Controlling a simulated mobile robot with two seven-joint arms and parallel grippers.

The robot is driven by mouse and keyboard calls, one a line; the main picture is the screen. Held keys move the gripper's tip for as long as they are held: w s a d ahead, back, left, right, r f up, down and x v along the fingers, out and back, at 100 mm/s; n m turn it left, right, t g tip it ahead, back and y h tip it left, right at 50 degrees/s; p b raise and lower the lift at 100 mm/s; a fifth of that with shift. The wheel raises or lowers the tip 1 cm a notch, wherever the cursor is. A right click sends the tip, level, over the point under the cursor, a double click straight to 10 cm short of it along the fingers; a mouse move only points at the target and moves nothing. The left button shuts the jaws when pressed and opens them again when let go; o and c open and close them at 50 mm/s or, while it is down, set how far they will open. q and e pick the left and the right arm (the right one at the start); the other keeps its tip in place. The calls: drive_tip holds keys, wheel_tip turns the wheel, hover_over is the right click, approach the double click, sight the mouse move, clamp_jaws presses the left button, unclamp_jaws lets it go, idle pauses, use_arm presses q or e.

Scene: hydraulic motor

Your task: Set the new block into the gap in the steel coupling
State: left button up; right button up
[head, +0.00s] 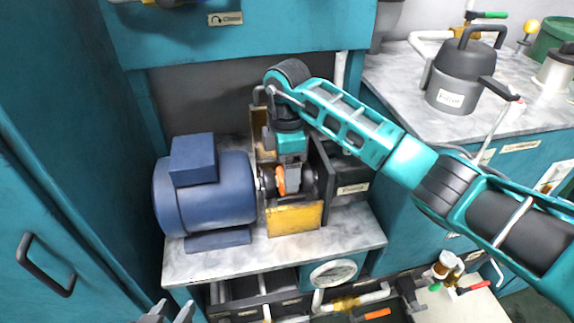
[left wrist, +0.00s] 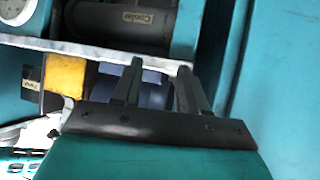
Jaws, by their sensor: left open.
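The steel coupling (head: 266,181) sits between the blue motor (head: 215,190) and a dark housing, above a yellow front plate (head: 295,218). An orange piece (head: 281,181) shows at the coupling; I cannot tell whether it is the new block or how deep it sits. My right gripper (head: 292,182) points down at the coupling, beside the orange piece, and hides part of it. Whether its fingers are shut is unclear. My left gripper (head: 171,312) is at the bottom edge of the head view, open and empty, well below the coupling. Its two fingers stand apart in the left wrist view (left wrist: 157,84).
The marble shelf (head: 200,268) carries the motor unit. Below it are an open drawer (head: 262,285) and a round gauge (head: 334,273). A grey kettle-like can (head: 462,75) stands on the right counter (head: 400,80). A teal cabinet (head: 60,180) bounds the left side.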

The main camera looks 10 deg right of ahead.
drive_tip(key=shift+r, duration=0.1)
wheel_tip(320, 180, up, 12)
drive_tip(key=p, duration=0.3)
idle(0.4)
